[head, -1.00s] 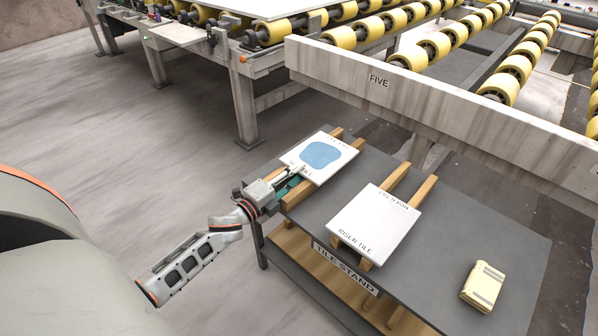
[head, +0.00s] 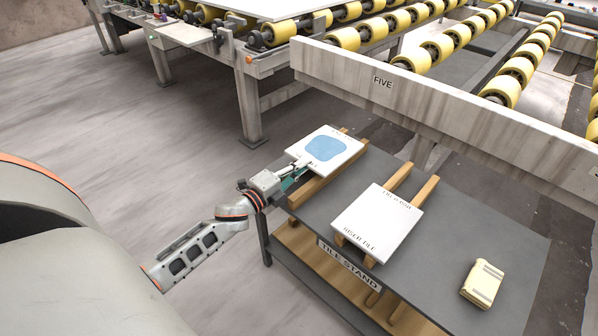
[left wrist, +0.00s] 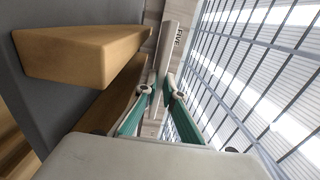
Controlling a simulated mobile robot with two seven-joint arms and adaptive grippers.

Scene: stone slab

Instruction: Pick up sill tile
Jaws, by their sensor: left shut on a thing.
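The sill tile (head: 345,139) is a white slab with a blue patch and small dark lettering too blurred to read. My left gripper (head: 299,167) is shut on its near left edge. The tile appears raised a little above the wooden bars (head: 320,186) at the left of the tile stand (head: 447,225). In the left wrist view the teal fingers of my gripper (left wrist: 162,92) close in from both sides on a thin edge, and two wooden bars (left wrist: 80,58) lie to the left. My right gripper is not in view.
A white riser tile (head: 376,222) rests on wooden bars right of the sill tile. A cream block (head: 482,284) lies at the stand's right end. A roller conveyor frame marked FIVE (head: 440,104) runs close behind the stand. Open floor (head: 120,150) is at the left.

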